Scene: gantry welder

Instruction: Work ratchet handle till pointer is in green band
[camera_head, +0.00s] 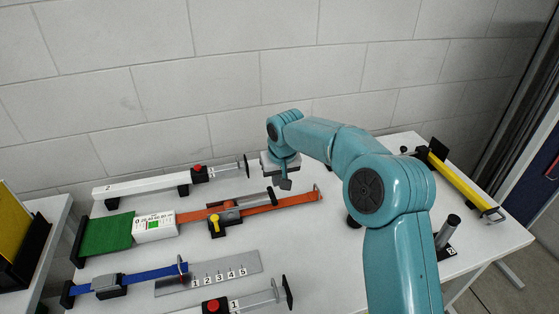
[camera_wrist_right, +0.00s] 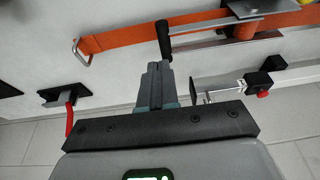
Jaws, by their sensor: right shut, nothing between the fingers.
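The ratchet (camera_head: 222,215) sits on an orange strap on the white table. Its handle is a steel bar with a black grip (camera_head: 270,195), which also shows in the wrist view (camera_wrist_right: 163,40). My right gripper (camera_head: 286,184) is shut and empty. In the wrist view its fingertips (camera_wrist_right: 155,68) are close to the end of the black grip; I cannot tell whether they touch. The white gauge box (camera_head: 154,226) with a number scale stands left of the ratchet, next to a green piece. Its pointer and green band are too small to read. My left gripper is not in view.
A white bar clamp (camera_head: 150,187) lies behind the strap, another (camera_head: 240,303) in front. A blue strap (camera_head: 145,280) and numbered steel plate (camera_head: 235,268) lie front left. A yellow bar (camera_head: 460,182) is far right. A block wall stands behind.

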